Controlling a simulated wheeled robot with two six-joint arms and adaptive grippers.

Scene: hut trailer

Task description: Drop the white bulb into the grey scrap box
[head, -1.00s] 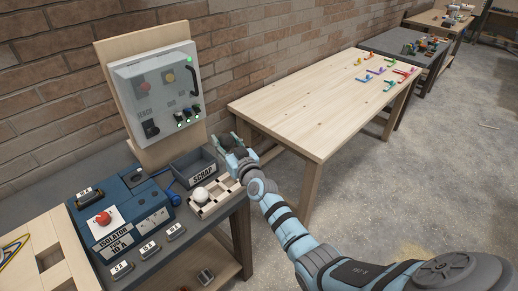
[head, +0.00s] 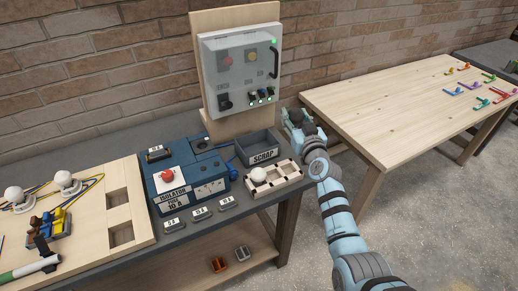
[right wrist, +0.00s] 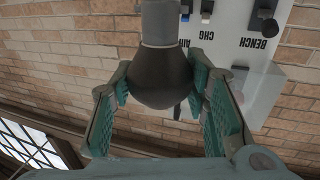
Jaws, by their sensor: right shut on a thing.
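The grey scrap box (head: 259,150), labelled SCRAP, stands open on the bench, with no content visible inside. My right gripper (head: 293,121) is just right of the box, near the bench's right end. In the right wrist view it is shut on a bulb (right wrist: 160,77) with a grey cap; its glass looks dark there, and it is hard to make out in the head view. A white bulb (head: 258,174) sits in the pale slotted tray (head: 288,182) in front of the box. My left gripper is out of view.
The blue isolator unit (head: 186,183) with a red knob stands left of the box. A control panel (head: 241,72) on a wooden board rises behind. A wiring board (head: 90,225) with two white bulbs is at left. A wooden table (head: 400,110) stands at right.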

